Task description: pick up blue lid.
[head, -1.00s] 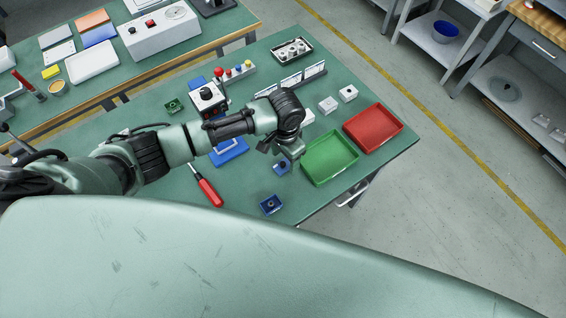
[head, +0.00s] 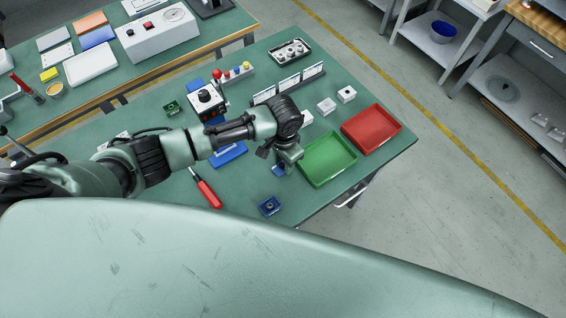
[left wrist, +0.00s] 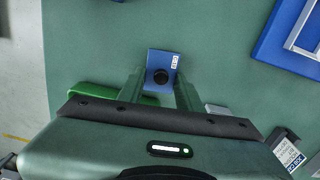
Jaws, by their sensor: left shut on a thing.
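The blue lid (left wrist: 163,60) shows in the left wrist view as a small blue plate with a dark round knob and a white label at one edge. My left gripper (left wrist: 160,82) has one finger on each side of it and is shut on it. In the head view only a bit of the lid (head: 279,170) shows under my left gripper (head: 283,163), beside the green tray. I cannot tell if the lid touches the table. My right gripper is not in view.
The green tray (head: 310,178) and red tray (head: 401,131) stand at the table's right edge. A blue tray-like piece (head: 231,157) lies below my left arm.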

